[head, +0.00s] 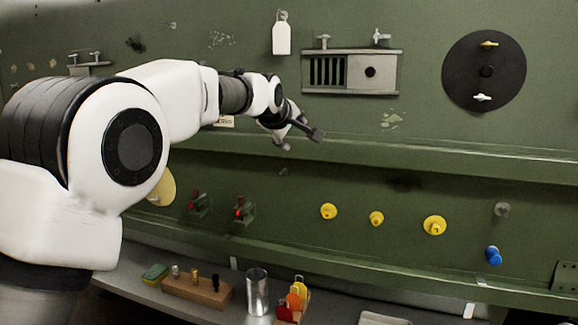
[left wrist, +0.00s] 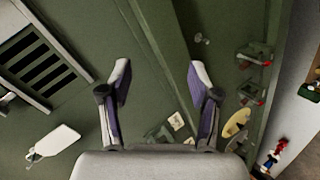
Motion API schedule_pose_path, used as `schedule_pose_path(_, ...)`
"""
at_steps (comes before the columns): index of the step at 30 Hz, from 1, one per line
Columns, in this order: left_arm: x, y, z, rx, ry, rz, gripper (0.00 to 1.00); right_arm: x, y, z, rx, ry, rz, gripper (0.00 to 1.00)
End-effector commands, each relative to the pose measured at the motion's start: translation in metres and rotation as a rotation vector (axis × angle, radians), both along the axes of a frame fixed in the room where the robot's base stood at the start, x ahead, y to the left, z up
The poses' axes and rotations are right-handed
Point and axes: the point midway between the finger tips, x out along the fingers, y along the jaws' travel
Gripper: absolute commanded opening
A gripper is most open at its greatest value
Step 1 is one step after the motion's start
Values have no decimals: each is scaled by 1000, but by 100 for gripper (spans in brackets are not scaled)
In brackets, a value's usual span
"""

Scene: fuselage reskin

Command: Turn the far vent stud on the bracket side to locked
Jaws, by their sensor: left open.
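A vent panel (head: 350,90) with dark slats sits on the green wall, right of centre in the head view. Two metal studs stand on its top edge, a left stud (head: 323,40) and a right stud (head: 381,38). I cannot tell whether they are locked. Part of the vent (left wrist: 42,65) shows at the left of the left wrist view, with a stud (left wrist: 6,100) at the picture's edge. My left gripper (head: 302,139) is open and empty, below and left of the vent. Its spread fingers (left wrist: 160,78) also show in the left wrist view. My right gripper is out of view.
A white tag (head: 282,36) hangs left of the vent. A black disc (head: 485,90) is at the right. A long ledge (head: 420,155) runs below. Yellow knobs (head: 376,218), red-tipped brackets (head: 242,212) and a shelf with a metal cup (head: 257,292) are lower down.

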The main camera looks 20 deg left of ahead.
Motion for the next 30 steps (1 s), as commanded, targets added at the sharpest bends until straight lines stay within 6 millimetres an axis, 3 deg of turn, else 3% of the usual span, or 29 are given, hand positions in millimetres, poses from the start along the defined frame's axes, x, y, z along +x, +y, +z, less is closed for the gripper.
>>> schedule_pose_path(3, 4, 2, -30, 22, 28, -10, 62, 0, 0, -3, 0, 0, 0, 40)
schedule_pose_path(9, 7, 4, -66, 52, 61, -27, 62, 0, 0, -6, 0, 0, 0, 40)
schedule_pose_path(23, 8, 4, -80, 65, 75, -34, 62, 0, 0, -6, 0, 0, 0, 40)
schedule_pose_path(26, 9, 6, -110, 87, 107, -46, 62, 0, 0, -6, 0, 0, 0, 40)
schedule_pose_path(29, 5, 9, -176, 137, 175, -80, 62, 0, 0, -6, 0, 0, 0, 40)
schedule_pose_path(30, 1, 11, -210, 165, 212, -100, 62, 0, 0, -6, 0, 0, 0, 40)
